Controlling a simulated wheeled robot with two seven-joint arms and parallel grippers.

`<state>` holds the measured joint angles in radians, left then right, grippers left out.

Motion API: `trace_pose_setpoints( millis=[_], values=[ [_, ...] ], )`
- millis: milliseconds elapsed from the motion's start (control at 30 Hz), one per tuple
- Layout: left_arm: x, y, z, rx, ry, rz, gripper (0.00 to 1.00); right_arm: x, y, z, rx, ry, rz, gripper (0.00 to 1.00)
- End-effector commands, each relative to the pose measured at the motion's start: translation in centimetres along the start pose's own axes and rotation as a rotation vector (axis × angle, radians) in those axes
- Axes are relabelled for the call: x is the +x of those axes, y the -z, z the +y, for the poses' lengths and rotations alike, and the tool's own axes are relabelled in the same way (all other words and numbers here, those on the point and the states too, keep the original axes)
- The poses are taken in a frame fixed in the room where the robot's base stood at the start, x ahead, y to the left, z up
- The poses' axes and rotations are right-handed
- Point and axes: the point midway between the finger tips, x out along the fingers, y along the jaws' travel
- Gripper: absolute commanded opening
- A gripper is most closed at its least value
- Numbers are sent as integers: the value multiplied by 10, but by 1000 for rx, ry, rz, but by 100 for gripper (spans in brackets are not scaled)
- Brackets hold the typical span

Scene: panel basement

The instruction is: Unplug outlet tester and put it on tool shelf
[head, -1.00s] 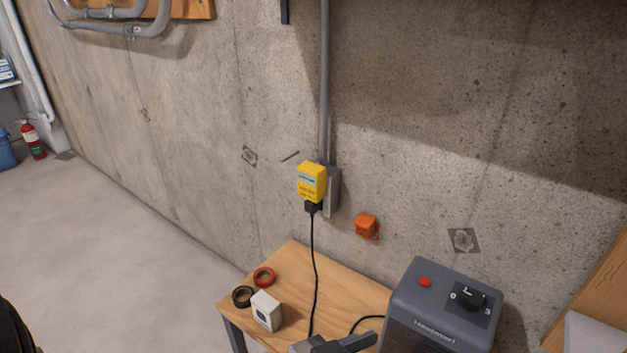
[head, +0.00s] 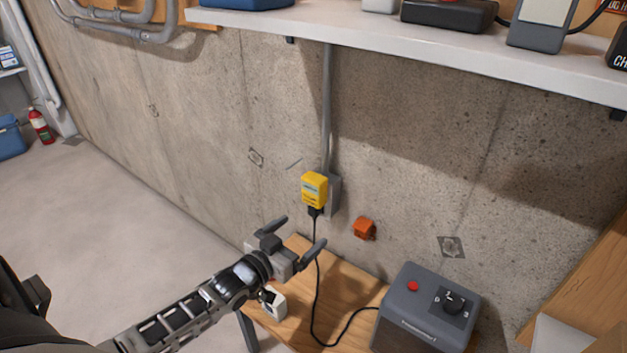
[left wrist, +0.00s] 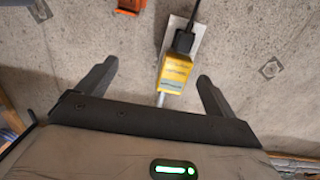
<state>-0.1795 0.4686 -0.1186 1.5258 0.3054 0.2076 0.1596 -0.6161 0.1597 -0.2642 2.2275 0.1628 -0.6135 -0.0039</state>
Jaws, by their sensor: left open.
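The yellow tester (head: 314,188) with a small display is on the grey outlet box (head: 333,192) on the concrete wall. A black plug (head: 315,212) with a cord sits at its lower end. My left gripper (head: 302,232) is open and empty, in front of and below the tester. In the left wrist view the tester (left wrist: 176,70) shows between the spread fingers, beyond them and apart from them. The white tool shelf (head: 430,52) runs along the wall above. My right gripper is out of view.
A wooden table (head: 335,285) below holds a small white box (head: 273,303) and a grey machine (head: 428,308). The black cord (head: 315,285) hangs to the table. An orange box (head: 364,228) is on the wall. Several items stand on the shelf, including a black case (head: 449,13).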

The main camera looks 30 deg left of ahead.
Motion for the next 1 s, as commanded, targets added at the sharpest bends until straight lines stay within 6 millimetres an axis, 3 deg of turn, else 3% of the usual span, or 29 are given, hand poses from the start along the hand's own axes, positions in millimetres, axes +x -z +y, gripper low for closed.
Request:
trace_pose_setpoints(
  millis=[100, 200, 667, 1000],
  values=[
    [4, 12, -26, 13, 30, 48, 93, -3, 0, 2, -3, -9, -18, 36],
    [5, 15, -35, 17, 40, 66, 93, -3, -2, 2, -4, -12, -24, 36],
    [10, 13, -35, 17, 40, 70, 93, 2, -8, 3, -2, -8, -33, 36],
    [53, 13, -37, 18, 39, 72, 93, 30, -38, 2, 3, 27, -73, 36]
  ],
)
